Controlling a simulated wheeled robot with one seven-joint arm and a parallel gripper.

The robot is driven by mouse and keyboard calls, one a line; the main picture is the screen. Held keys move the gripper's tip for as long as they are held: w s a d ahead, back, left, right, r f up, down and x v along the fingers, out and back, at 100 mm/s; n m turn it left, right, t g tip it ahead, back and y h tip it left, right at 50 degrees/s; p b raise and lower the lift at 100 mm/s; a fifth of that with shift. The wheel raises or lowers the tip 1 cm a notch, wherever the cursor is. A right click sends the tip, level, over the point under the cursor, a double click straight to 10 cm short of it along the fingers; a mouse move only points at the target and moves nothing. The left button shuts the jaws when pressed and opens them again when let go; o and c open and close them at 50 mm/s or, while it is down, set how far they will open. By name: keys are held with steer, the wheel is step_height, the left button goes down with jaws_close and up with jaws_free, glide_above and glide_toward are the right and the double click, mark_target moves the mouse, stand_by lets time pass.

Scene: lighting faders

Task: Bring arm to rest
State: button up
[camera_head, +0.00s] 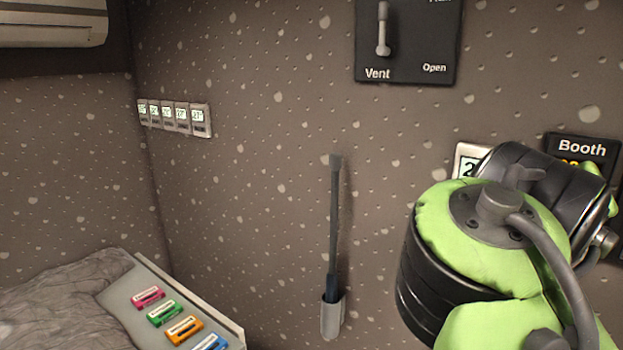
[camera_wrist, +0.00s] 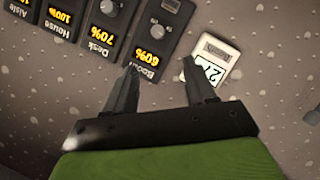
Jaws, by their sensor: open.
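My arm, green and black, fills the lower right of the head view and partly covers the wall panels there. My gripper (camera_wrist: 158,82) shows in the wrist view with its two dark fingers apart and nothing between them. The fingers point toward the speckled wall, near the Booth panel (camera_wrist: 150,40), which reads 60%. A white display unit (camera_wrist: 213,62) is just beyond the right finger. In the head view the Booth panel (camera_head: 582,147) and the white display (camera_head: 463,160) are partly hidden behind my arm. The fingers are not visible in the head view.
The Desk panel (camera_wrist: 108,25) and the House panel (camera_wrist: 62,15) line the wall. A Vent/Open lever plate (camera_head: 408,60) is above. A dark rod stands in a grey holder (camera_head: 332,318). Several small displays (camera_head: 174,116) hang left. A shelf (camera_head: 125,290) with coloured labels is lower left.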

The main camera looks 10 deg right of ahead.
steer(key=w+a+f+n+t+y, duration=0.25)
steer(key=a+f+y, duration=0.45)
steer(key=a+f, duration=0.45)
steer(key=s+a+f+g+y, duration=0.1)
steer(key=s+a+f+y, duration=0.1)
steer(key=f, duration=0.3)
steer(key=s+a+f+n+g+y, duration=0.1)
steer(key=s+a+f+y, duration=0.1)
steer(key=s+a+f, duration=0.2)
steer(key=s+a+f+n+g+y, duration=0.1)
steer(key=s+a+f, duration=0.1)
steer(key=f, duration=0.6)
steer(key=shift+s+a+g+y, duration=0.35)
steer(key=shift+s+a+y, duration=0.05)
steer(key=shift+a, duration=0.4)
